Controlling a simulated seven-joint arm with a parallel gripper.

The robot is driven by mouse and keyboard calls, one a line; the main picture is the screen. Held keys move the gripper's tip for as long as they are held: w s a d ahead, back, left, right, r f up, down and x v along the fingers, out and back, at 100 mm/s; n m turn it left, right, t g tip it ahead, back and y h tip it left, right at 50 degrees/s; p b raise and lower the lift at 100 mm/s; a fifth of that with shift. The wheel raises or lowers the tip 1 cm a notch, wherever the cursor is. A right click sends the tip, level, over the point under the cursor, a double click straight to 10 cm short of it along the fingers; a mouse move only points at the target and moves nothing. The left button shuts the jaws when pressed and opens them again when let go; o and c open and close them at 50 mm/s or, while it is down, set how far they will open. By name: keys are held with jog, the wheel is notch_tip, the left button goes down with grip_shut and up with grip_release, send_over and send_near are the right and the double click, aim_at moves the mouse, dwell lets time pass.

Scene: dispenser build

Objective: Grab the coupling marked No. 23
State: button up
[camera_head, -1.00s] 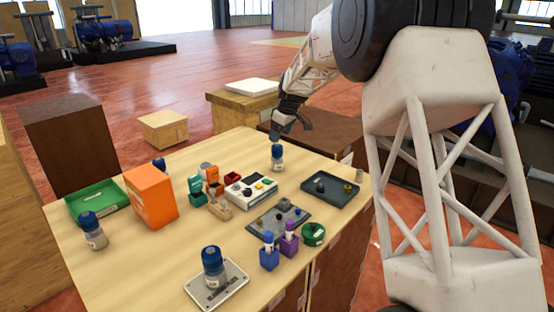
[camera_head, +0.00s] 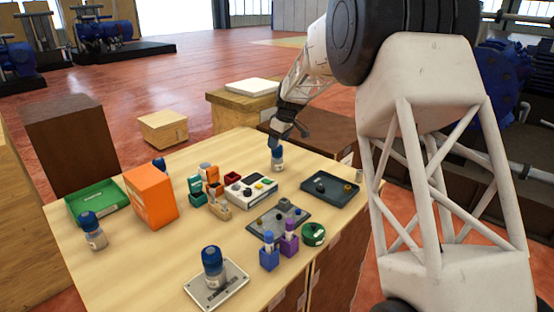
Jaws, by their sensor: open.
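No marking No. 23 is readable, so I cannot tell which part is that coupling. Small parts, one dark and one brass-coloured, lie in the dark tray (camera_head: 337,197) at the table's right. More small parts stand on the grey plate (camera_head: 264,228) in front of it. My gripper (camera_head: 288,134) is open at the far side of the table, pointing down. It appears just above a clear bottle with a blue cap (camera_head: 277,158); contact cannot be told. Nothing shows held between its fingers.
On the table (camera_head: 150,268) stand an orange box (camera_head: 151,197), a green tray (camera_head: 96,202), a button box (camera_head: 252,190), blue (camera_head: 269,258) and purple (camera_head: 289,244) holders, a green round container (camera_head: 314,234) and more blue-capped bottles (camera_head: 92,230). The front left is clear.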

jog(key=shift+x, duration=2.35)
jog(key=shift+w, duration=0.1)
jog(key=c, duration=1.3)
jog(key=shift+c, duration=0.2)
jog(key=shift+r, duration=0.1)
jog(key=shift+r, duration=4.9)
